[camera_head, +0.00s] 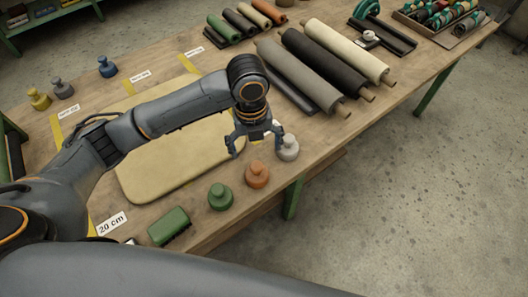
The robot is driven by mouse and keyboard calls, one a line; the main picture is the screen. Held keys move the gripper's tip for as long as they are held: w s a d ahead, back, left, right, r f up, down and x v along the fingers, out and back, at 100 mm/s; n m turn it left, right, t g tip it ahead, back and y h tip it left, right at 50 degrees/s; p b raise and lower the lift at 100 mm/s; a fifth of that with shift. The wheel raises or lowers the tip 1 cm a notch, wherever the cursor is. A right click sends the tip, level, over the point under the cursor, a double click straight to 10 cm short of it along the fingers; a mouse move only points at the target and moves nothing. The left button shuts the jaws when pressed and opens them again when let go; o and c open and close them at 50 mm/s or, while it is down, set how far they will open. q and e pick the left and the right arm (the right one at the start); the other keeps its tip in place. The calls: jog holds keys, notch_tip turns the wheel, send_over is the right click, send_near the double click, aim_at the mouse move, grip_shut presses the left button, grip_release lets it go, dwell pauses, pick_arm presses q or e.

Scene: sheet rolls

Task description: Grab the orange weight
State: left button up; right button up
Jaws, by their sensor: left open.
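The orange weight (257,176) stands upright near the front edge of the wooden table, between a green weight (220,197) on its left and a white weight (288,148) on its right. My left gripper (254,150) is open, pointing down, just behind and above the orange weight. Its fingers are spread and appear apart from the orange weight, with nothing between them. The right gripper is not in view.
A beige sheet (170,170) lies under my left arm. A green block (169,227) lies at the front left. Large sheet rolls (335,52) lie at the back right. Yellow, grey and blue weights (107,67) stand at the far left.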

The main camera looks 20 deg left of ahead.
aim_at(256, 166)
pick_arm(q)
jog(key=shift+w+a+f, duration=0.1)
jog(key=shift+w+a, duration=0.1)
jog(key=shift+w, duration=0.25)
jog(key=s+f, duration=0.2)
jog(key=f, duration=0.1)
jog(key=shift+f+p, duration=0.3)
notch_tip(256, 166, down, 3)
jog(key=shift+w+d+r, duration=0.1)
jog(key=shift+w+d, duration=0.05)
notch_tip(256, 166, down, 3)
jog(key=shift+w+f+p, duration=0.1)
jog(key=shift+w+p, duration=0.05)
jog(key=shift+p, duration=0.5)
notch_tip(256, 166, down, 2)
jog(key=shift+f, duration=0.2)
jog(key=shift+w+f, duration=0.1)
jog(key=shift+f, duration=0.3)
jog(key=shift+c, duration=0.2)
jog(key=c, duration=1.8)
jog(key=shift+w, duration=0.1)
grip_shut()
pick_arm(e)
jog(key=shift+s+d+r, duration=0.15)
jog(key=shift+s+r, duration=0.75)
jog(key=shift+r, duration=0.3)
